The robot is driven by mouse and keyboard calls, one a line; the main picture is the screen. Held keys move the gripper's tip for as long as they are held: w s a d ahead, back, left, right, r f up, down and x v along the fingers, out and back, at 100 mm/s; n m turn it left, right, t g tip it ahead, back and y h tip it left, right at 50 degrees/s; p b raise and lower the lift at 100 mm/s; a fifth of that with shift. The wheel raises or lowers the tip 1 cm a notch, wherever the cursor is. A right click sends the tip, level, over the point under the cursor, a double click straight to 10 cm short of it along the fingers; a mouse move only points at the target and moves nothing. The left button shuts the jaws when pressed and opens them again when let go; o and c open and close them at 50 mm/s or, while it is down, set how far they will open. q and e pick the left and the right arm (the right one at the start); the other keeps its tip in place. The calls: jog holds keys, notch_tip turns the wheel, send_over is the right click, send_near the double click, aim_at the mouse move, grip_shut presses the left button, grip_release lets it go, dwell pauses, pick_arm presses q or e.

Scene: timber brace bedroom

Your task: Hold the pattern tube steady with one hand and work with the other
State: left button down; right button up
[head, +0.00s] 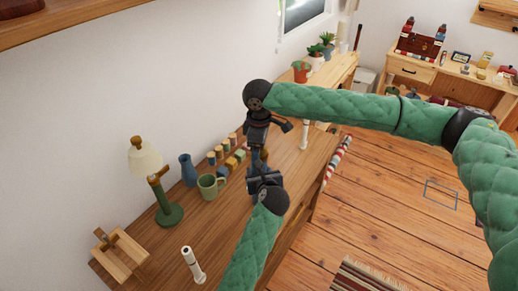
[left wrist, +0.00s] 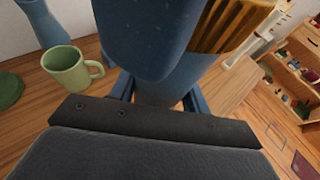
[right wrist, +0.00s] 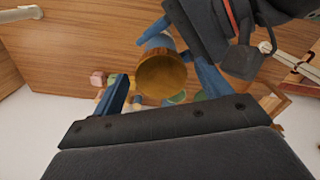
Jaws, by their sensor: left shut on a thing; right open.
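The pattern tube is a speckled blue tube (left wrist: 150,35) with a ribbed gold-brown end (left wrist: 235,20). It fills the top of the left wrist view. My left gripper (left wrist: 160,98) is shut on it; in the head view this gripper (head: 260,172) is above the wooden desk. My right gripper (head: 260,145) is close beyond it, and the two arms hide most of the tube there. In the right wrist view, the tube's round brown end (right wrist: 162,74) faces the camera between the spread fingers of my right gripper (right wrist: 162,90). Whether a finger touches it is unclear.
On the desk (head: 232,225) stand a green mug (head: 208,187), blue vase (head: 188,170), lamp (head: 160,185), wooden stand (head: 120,255) and several small blocks (head: 230,160). Potted plants (head: 301,71) are at the far end.

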notch_tip(320, 180, up, 12)
dwell(0.6)
pick_arm(q)
jog(key=c, duration=0.6)
grip_release()
jog(key=shift+b+v, duration=1.05)
jog(key=shift+v, duration=2.8)
pick_arm(e)
jog(key=shift+f, duration=1.1)
